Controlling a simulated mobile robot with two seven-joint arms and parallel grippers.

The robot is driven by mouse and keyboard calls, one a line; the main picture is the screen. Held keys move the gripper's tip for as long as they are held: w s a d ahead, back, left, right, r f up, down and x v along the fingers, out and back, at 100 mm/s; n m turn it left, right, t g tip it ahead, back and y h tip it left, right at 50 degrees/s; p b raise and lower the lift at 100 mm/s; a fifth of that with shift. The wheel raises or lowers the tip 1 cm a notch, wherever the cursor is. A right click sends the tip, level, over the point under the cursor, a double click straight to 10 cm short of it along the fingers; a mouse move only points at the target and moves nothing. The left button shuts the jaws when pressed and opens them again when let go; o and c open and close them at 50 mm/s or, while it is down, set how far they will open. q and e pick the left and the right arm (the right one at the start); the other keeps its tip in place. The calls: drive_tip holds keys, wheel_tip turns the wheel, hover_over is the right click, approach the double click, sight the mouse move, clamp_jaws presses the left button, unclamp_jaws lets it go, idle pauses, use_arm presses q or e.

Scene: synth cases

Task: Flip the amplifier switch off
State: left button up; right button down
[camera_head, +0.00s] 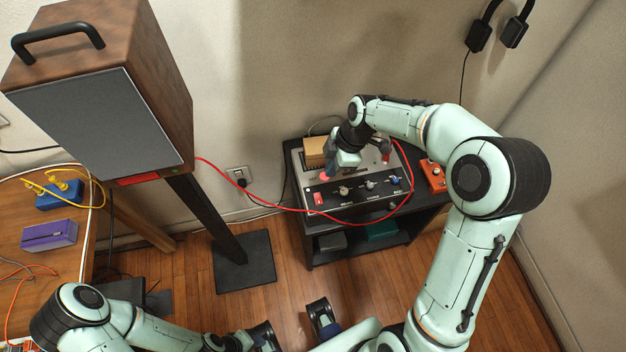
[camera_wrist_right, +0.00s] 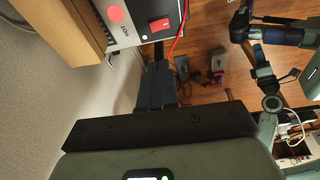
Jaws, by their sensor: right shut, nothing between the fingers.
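The amplifier (camera_head: 325,190) sits on a black stand, with a grey top and a black front panel bearing several knobs. A red switch (camera_head: 319,199) is at the panel's left end; it also shows in the right wrist view (camera_wrist_right: 159,24). I cannot tell which way it is set. My right gripper (camera_head: 333,168) is over the amplifier's top, behind the switch. Its dark fingers (camera_wrist_right: 160,66) are shut and empty, apart from the switch in the wrist view. My left gripper (camera_head: 294,326) is low at the bottom, fingers apart, nothing visible between them.
A red cable (camera_head: 270,206) runs from the wooden speaker (camera_head: 100,90) across the amplifier's front. A tan box (camera_head: 314,146) stands on the amplifier's back left. An orange box (camera_head: 433,174) sits to its right. A wooden desk (camera_head: 70,270) is at left.

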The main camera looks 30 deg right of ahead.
drive_tip(key=shift+w+r+n, duration=0.15)
drive_tip(key=shift+r+n, duration=0.15)
drive_tip(key=shift+r, duration=0.2)
approach(316, 196)
drive_tip(key=x, duration=0.5)
drive_tip(key=shift+a+b, duration=0.25)
drive_tip(key=shift+b, duration=0.1)
drive_tip(key=shift+w+f, duration=0.1)
drive_tip(key=shift+f, duration=0.45)
